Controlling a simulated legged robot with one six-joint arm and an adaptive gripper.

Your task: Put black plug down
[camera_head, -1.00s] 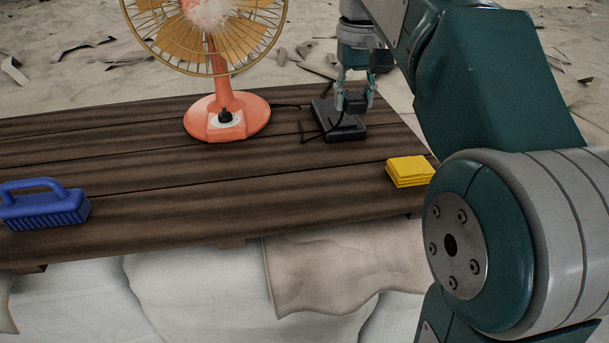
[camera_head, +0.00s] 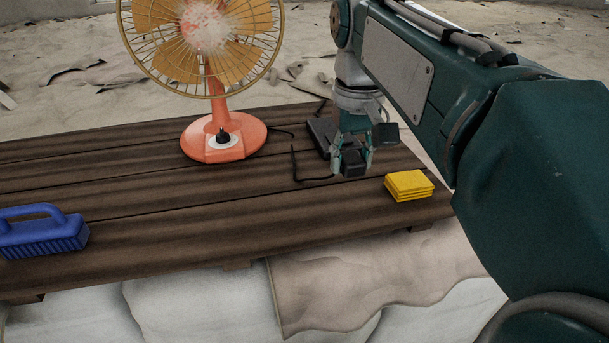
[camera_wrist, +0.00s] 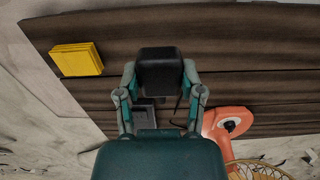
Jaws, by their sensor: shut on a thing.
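My gripper (camera_head: 352,160) is shut on the black plug (camera_head: 353,162), a dark block between its fingers. It is over the right part of the table, in front of the black power strip (camera_head: 320,132). In the wrist view the plug (camera_wrist: 161,72) sits between both fingertips of my gripper (camera_wrist: 160,85). A black cord (camera_head: 295,165) runs from the fan's base toward the plug. The power strip is partly hidden behind my gripper. I cannot tell whether the plug touches the table.
An orange fan (camera_head: 222,138) stands left of my gripper on the dark wooden table (camera_head: 150,200). A folded yellow cloth (camera_head: 409,185) lies close by on the right, and a blue brush (camera_head: 42,232) at far left. The front middle of the table is clear.

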